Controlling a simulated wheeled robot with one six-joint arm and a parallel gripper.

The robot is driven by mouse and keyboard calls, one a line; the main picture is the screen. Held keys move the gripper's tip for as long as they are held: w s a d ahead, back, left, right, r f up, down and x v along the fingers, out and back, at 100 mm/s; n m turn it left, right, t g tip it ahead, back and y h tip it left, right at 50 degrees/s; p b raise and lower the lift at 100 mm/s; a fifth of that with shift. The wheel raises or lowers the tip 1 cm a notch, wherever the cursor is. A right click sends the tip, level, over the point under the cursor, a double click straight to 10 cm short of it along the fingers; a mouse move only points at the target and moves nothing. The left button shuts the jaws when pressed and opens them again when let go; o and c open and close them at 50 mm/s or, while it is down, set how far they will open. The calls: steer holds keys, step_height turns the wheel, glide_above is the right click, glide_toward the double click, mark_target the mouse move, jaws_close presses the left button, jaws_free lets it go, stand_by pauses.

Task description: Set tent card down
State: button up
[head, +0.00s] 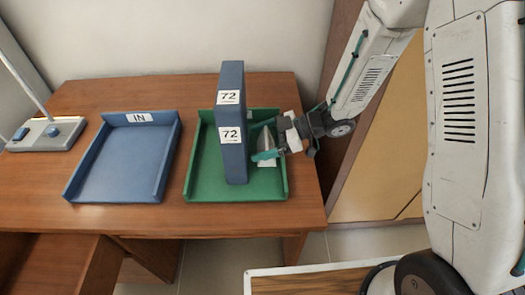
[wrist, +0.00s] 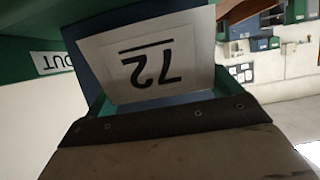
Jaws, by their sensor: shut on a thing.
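In the wrist view a white card face (wrist: 150,62) with an upside-down, underlined 72 fills the space just beyond my gripper's dark edge. A tall blue box file (head: 232,165) with two 72 labels stands upright in the tray, close to the left of my gripper.
A blue tray (head: 122,178) marked IN lies to the left and is empty. A lamp base (head: 45,133) stands at the far left of the wooden desk (head: 90,95). An OUT label (wrist: 52,63) shows in the wrist view. The green tray's front left is bare.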

steer(key=shift+f, duration=2.3)
steer(key=shift+f, duration=0.1)
steer(key=o, duration=0.7)
